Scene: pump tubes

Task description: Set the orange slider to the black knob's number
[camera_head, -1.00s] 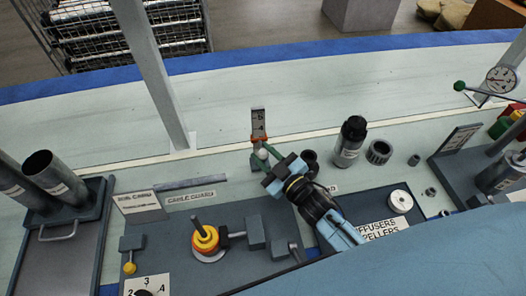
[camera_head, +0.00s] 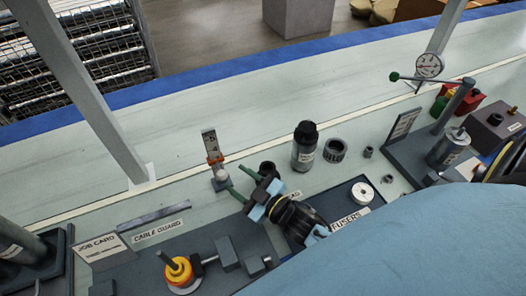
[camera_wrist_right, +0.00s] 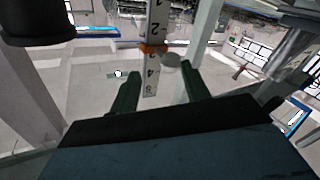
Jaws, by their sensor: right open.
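The orange slider (camera_head: 215,160) sits low on an upright white number scale (camera_head: 209,142), with a pale round knob (camera_head: 221,174) beside it. In the right wrist view the slider (camera_wrist_right: 153,48) crosses the scale between the marks 2 and 4; its exact reading is hard to tell. My right gripper (camera_head: 240,182) is open, its green fingers pointing at the slider from the lower right. The fingers (camera_wrist_right: 158,86) hold nothing and appear apart from the slider and knob. The black knob and my left gripper are out of view.
A black-capped bottle (camera_head: 305,147) and a dark ring (camera_head: 335,150) stand to the right of the scale. An orange and yellow stack (camera_head: 178,271) stands at the lower left, near a cable guard sign (camera_head: 158,231). The bench behind the scale is clear.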

